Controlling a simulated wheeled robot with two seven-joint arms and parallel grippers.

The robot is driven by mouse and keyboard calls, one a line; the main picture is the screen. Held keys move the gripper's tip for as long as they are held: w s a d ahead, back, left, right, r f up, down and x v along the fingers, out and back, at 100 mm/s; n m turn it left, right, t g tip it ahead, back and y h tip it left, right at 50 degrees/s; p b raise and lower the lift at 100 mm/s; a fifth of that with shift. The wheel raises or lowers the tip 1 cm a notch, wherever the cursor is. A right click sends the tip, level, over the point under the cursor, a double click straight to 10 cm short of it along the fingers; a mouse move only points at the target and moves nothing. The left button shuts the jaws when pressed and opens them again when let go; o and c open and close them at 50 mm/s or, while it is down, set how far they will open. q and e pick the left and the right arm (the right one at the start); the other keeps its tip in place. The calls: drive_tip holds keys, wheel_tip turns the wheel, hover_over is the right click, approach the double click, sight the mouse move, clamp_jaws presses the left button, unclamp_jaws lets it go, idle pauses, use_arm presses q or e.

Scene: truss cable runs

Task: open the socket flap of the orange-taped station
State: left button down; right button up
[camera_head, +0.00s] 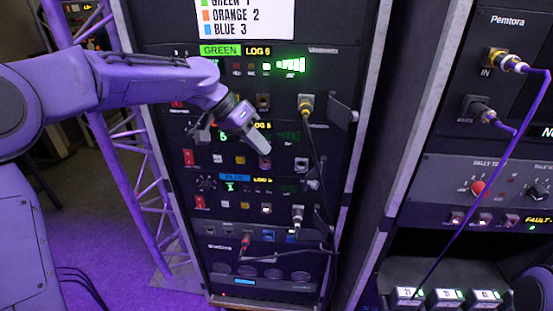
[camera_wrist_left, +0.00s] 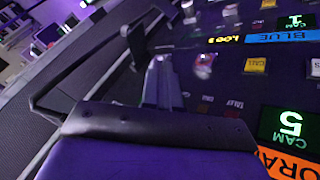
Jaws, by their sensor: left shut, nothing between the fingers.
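The orange tape (camera_wrist_left: 290,164) also shows at the lower right of the wrist view, beside a lit CAM 5 display (camera_wrist_left: 284,132). A small pale socket part (camera_head: 301,164) sits at the right of this row, with a dark piece below it. I cannot tell how far its flap is open. My left gripper is shut and empty, in front of the row, left of the socket. My right gripper is not in view.
The green station's plug (camera_head: 306,105) and the blue station's plug (camera_head: 297,214) have dark cables hanging at the rack's right side. A dark plate (camera_head: 342,115) sticks out beside the green plug. A second rack with a purple cable (camera_head: 487,135) stands at right.

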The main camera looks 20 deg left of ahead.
use_arm(q)
approach(307, 186)
wheel_tip(307, 186, down, 4)
drive_tip(key=w+a, duration=0.2)
drive_tip(key=w, duration=0.1)
drive_tip(key=d+p, duration=0.1)
drive_tip(key=d, duration=0.1)
drive_tip(key=s+d, duration=0.1)
drive_tip(key=d, duration=0.1)
drive_tip(key=shift+d+f+p, duration=0.15)
drive_tip(key=shift+d+p, duration=0.1)
drive_tip(key=shift+p, duration=0.1)
drive_tip(key=shift+a, duration=0.1)
